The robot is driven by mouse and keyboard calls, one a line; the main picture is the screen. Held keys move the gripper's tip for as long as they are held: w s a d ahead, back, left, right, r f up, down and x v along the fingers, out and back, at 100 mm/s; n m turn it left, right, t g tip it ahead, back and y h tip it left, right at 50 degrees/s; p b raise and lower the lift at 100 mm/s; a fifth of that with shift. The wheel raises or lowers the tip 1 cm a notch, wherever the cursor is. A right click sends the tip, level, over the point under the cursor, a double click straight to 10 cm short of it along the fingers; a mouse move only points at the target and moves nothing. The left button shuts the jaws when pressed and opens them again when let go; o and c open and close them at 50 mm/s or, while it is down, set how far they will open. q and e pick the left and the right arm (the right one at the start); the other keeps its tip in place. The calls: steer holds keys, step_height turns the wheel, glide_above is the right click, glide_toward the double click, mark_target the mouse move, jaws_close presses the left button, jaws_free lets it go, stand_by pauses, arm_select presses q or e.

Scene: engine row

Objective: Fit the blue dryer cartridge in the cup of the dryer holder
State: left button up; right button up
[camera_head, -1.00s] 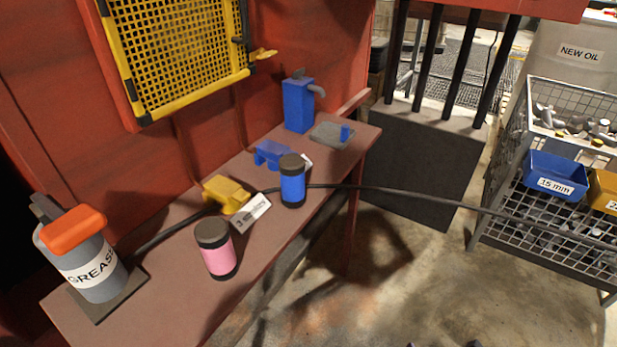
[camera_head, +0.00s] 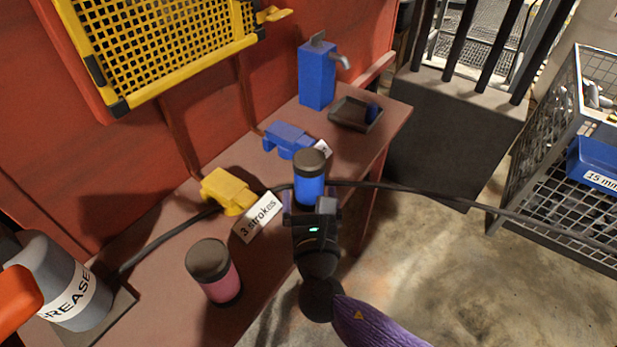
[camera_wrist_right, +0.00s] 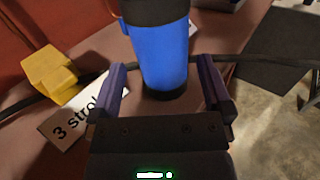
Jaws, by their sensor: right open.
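The blue dryer cartridge (camera_head: 309,188) is a blue cylinder with a dark cap and dark base, upright near the bench's front edge. My right gripper (camera_head: 312,202) is open, at the cartridge's near side. In the right wrist view the open fingers of the right gripper (camera_wrist_right: 163,78) lie either side of the blue dryer cartridge (camera_wrist_right: 166,55); a gap shows at each side. I cannot tell for certain which fixture is the dryer holder, and no cup is clearly seen. My left gripper is not in view.
A pink cylinder (camera_head: 219,283), yellow block (camera_head: 228,190), "3 strokes" card (camera_head: 260,216), blue block (camera_head: 288,139), blue spouted box (camera_head: 317,77) and dark tray (camera_head: 349,118) are on the bench (camera_head: 175,240). A black hose (camera_head: 420,190) passes behind the cartridge. A grease canister (camera_head: 65,285) stands left.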

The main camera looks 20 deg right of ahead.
mark_target(311, 194)
steer(key=x, duration=0.3)
steer(key=shift+d+f+b, duration=0.1)
steer(key=shift+b, duration=0.3)
steer(key=shift+w, duration=0.25)
